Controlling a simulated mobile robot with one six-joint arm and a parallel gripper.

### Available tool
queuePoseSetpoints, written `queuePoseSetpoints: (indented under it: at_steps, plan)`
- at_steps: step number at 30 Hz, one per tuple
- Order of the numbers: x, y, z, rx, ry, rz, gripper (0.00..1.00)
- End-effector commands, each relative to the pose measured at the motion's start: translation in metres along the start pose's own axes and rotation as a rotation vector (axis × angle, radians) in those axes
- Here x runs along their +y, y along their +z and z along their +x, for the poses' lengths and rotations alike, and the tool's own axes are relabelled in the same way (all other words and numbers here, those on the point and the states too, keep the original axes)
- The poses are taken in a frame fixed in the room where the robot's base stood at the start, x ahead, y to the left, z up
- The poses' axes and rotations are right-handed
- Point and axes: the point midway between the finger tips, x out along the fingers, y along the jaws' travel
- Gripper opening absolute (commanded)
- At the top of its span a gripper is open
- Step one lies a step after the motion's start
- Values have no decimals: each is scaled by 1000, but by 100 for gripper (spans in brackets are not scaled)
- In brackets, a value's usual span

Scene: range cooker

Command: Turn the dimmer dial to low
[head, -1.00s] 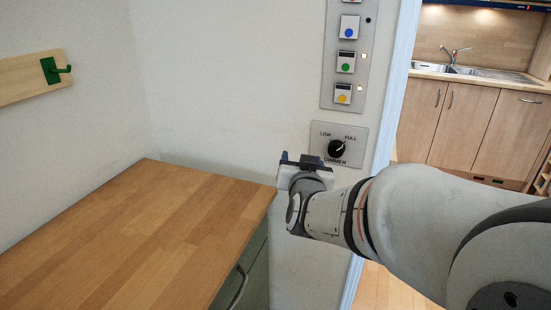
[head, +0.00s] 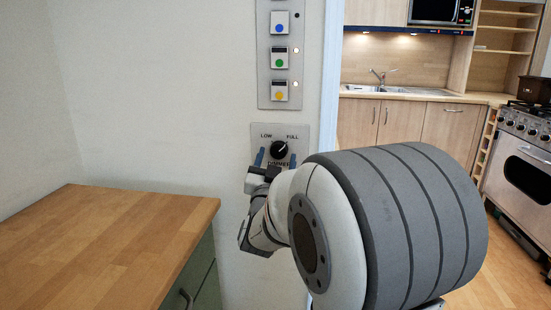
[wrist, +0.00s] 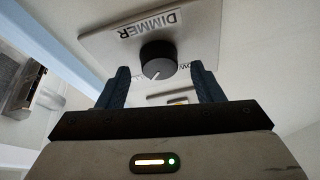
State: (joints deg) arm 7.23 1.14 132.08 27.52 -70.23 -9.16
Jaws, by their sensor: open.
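The dimmer dial (head: 279,149) is a round black knob on a grey plate (head: 257,130) marked LOW at upper left, FULL at upper right and DIMMER below. Its white mark points up and to the right, toward FULL. My gripper (head: 276,159) is open just below and in front of the dial, its blue fingers spread to either side, partly hiding the DIMMER label. In the wrist view, which is upside down, the dial (wrist: 158,56) lies between the open fingers (wrist: 160,71), with visible gaps on both sides. I see no contact.
A switch panel (head: 264,60) with blue, green and yellow buttons is above the dimmer plate. A wooden counter (head: 110,240) stands at lower left. A pale door frame (head: 325,80) is close to the right, with a kitchen and cooker (head: 525,150) beyond it.

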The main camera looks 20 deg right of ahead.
Motion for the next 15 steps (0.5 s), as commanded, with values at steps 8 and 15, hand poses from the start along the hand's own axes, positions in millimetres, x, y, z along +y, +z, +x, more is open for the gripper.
queuePoseSetpoints:
  at_steps: [8,15]
  plan:
    - [0,0,15,-1,-1,0,60]
    - [0,0,15,-1,0,0,55]
